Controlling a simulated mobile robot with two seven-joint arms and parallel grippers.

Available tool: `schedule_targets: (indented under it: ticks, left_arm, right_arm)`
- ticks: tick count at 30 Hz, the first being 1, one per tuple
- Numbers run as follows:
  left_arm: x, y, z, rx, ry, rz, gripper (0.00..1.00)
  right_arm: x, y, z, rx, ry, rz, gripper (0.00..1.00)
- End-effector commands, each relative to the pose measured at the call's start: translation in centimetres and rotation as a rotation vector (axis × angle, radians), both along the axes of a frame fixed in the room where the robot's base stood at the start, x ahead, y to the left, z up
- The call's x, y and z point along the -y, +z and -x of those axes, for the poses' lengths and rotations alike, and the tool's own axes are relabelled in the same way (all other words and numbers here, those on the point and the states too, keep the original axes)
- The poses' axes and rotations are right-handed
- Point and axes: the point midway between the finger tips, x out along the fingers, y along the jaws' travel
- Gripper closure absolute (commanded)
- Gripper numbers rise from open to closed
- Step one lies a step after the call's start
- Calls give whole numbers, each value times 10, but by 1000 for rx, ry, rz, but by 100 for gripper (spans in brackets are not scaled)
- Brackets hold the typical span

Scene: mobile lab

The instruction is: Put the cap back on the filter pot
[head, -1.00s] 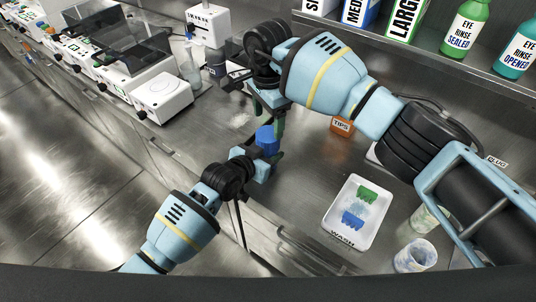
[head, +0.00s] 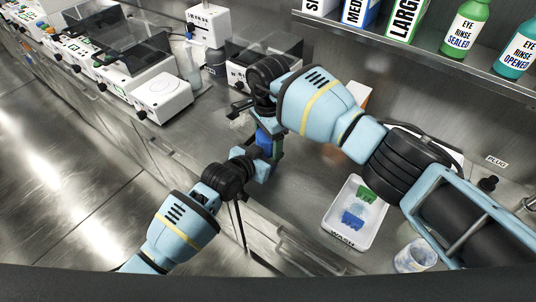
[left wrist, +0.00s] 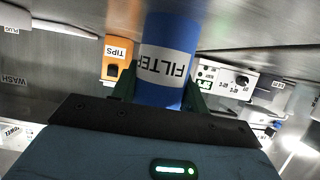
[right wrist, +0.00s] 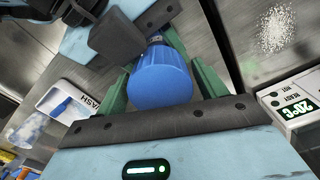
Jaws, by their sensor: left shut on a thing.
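The blue filter pot (left wrist: 165,62), with a white FILTER label, is between my left gripper's fingers (left wrist: 160,92). My left gripper (head: 262,165) is shut on it above the bench front. The pot also shows as a blue patch in the head view (head: 265,140). The blue ribbed cap (right wrist: 160,78) fills the space between my right gripper's fingers (right wrist: 160,70), which touch its sides. My right gripper (head: 268,125) is pointing down directly over the pot. Whether the cap touches the pot's rim is hidden.
A white WASH tray (head: 335,228) with green and blue pieces lies right of the grippers. An orange TIPS box (left wrist: 115,62) stands behind. White instruments (head: 162,98) line the left bench. Bottles (head: 465,28) stand on the shelf.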

Motion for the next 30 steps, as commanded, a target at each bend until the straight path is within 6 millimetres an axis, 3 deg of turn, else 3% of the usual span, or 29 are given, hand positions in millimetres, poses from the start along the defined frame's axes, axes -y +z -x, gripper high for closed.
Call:
schedule_targets:
  ticks: [1, 9, 14, 21, 30]
  left_arm:
    - [0, -1, 0, -1, 0, -1, 100]
    - [0, -1, 0, -1, 0, -1, 100]
    - [0, -1, 0, -1, 0, -1, 100]
    - [0, -1, 0, -1, 0, -1, 100]
    - [0, -1, 0, -1, 0, -1, 100]
  right_arm:
    - [0, 0, 0, 0, 0, 0, 36]
    - [0, 0, 0, 0, 0, 0, 71]
    - [0, 0, 0, 0, -58, 0, 71]
    - [1, 0, -1, 1, -269, 0, 71]
    - [1, 0, 0, 1, -298, 1, 71]
